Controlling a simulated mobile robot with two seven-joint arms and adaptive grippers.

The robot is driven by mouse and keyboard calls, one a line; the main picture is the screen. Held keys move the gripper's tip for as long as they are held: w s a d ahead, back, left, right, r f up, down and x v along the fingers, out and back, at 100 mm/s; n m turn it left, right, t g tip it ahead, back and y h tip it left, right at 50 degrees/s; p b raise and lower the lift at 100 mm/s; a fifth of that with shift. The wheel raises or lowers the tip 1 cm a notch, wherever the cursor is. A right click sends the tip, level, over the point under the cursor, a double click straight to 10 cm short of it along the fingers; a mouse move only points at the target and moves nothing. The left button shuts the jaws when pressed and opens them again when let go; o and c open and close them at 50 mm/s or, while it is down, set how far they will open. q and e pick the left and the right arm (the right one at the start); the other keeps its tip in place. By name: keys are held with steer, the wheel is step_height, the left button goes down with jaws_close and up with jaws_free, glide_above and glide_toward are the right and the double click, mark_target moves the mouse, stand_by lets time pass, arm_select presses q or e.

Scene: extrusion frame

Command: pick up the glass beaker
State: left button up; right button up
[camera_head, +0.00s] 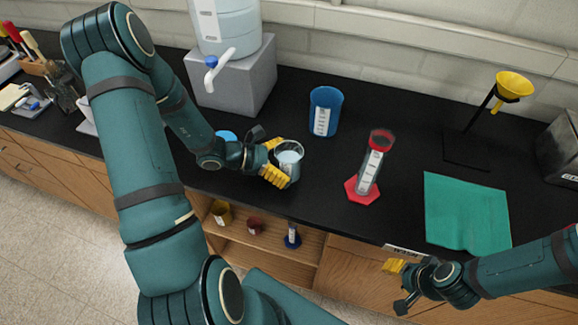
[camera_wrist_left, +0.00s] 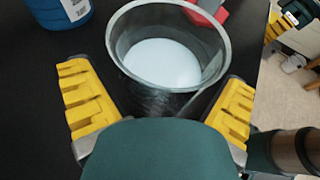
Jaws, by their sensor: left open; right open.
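The glass beaker (camera_head: 291,157) stands upright near the front edge of the black bench, with pale whitish contents. My left gripper (camera_head: 279,162) is open, with its yellow fingers on either side of the beaker. In the left wrist view the beaker (camera_wrist_left: 168,48) sits between the two yellow fingers of the left gripper (camera_wrist_left: 155,90). I cannot tell whether either finger touches the glass. The beaker's lower part is partly hidden by the wrist and fingers. My right gripper (camera_head: 398,284) is open and empty in front of the bench edge, far from the beaker.
A blue beaker (camera_head: 325,110) stands behind the glass beaker. A red-based cylinder (camera_head: 369,165) stands to its right. A water jug (camera_head: 226,28) rests on a grey block (camera_head: 238,80) behind. A green cloth (camera_head: 466,212) and a yellow funnel on a stand (camera_head: 514,85) are further right.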

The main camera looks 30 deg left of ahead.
arm_select(q)
steer(key=shift+w+d+f, duration=0.15)
steer(key=shift+w+d, duration=0.05)
steer(key=shift+d, duration=0.15)
steer(key=shift+c, duration=0.3)
steer(key=c, duration=1.1)
